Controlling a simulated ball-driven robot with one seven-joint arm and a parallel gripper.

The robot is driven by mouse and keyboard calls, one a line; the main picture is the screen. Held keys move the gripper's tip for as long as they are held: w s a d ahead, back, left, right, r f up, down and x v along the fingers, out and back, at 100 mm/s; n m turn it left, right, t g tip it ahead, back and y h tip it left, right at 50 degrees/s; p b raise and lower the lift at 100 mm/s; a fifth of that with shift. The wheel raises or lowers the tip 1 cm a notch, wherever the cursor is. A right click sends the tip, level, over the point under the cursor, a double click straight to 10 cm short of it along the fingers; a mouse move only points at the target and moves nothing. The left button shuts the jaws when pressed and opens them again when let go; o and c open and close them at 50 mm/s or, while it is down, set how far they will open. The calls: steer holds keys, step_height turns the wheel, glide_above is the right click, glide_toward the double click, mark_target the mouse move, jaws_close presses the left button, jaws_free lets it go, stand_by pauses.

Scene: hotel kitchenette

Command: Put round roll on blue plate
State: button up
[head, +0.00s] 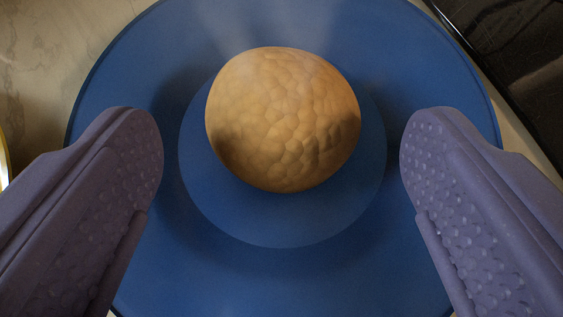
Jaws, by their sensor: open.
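The round roll (283,120) is golden brown with a bumpy, cracked-looking crust. It rests on the blue plate (290,275), near the middle and slightly toward the far side of the plate's lighter centre circle. My gripper (281,150) is open, with one purple textured finger to the left of the roll and one to the right. Both fingers are clear of the roll, with wide gaps on each side. They reach in over the plate's left and right sides; whether they touch the plate I cannot tell.
A pale marbled counter (45,60) shows at the upper left. A dark glossy surface (515,50) with a light edge lies at the upper right, close to the plate's rim. A yellowish rim of some object (3,160) shows at the far left edge.

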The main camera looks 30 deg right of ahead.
steer(key=p+v, duration=0.8)
steer(key=v, duration=0.1)
steer(key=shift+s, duration=0.1)
